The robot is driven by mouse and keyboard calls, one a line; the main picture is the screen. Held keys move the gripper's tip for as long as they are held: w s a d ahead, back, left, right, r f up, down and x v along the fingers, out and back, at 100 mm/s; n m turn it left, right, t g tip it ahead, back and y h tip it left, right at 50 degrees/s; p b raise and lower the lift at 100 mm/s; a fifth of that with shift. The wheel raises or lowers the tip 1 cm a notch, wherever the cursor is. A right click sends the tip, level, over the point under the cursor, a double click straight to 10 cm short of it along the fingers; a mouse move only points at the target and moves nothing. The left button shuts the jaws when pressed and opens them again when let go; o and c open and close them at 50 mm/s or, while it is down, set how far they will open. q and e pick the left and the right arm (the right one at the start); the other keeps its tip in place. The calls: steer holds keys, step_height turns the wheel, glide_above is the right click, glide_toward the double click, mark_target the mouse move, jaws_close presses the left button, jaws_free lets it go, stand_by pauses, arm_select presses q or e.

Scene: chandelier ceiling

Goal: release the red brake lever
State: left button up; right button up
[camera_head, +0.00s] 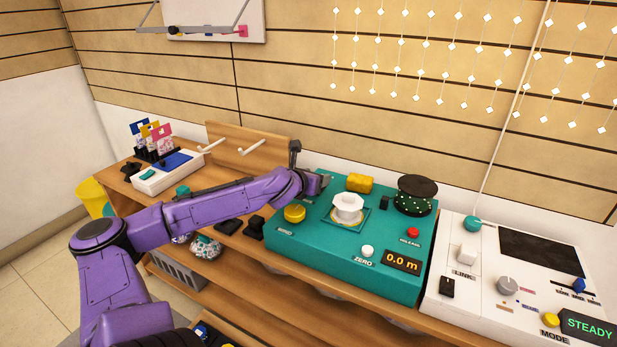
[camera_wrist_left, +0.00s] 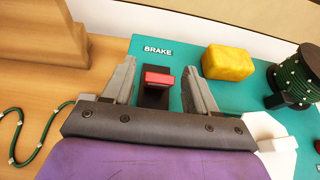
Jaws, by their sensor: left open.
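The brake lever (camera_wrist_left: 158,79) has a red handle on a black base, next to the BRAKE label on a teal console (camera_head: 300,240). My left gripper (camera_wrist_left: 160,70) is open, with one grey finger on each side of the red handle. Gaps show between the handle and both fingers in the left wrist view. In the head view my left gripper (camera_head: 322,180) is over the console's back left corner, and the lever is hidden there. My right gripper is not in view.
A yellow block (camera_head: 360,183), a white hexagonal knob (camera_head: 347,208) and a dark green cord reel (camera_head: 414,198) stand on the console, right of the lever. A white panel (camera_head: 480,250) adjoins it on the right. A wooden stand (camera_wrist_left: 35,35) is at the left.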

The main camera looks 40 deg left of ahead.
arm_select(q)
steer(key=p+v, duration=0.1)
steer(key=v, duration=0.8)
steer(key=shift+a, duration=0.1)
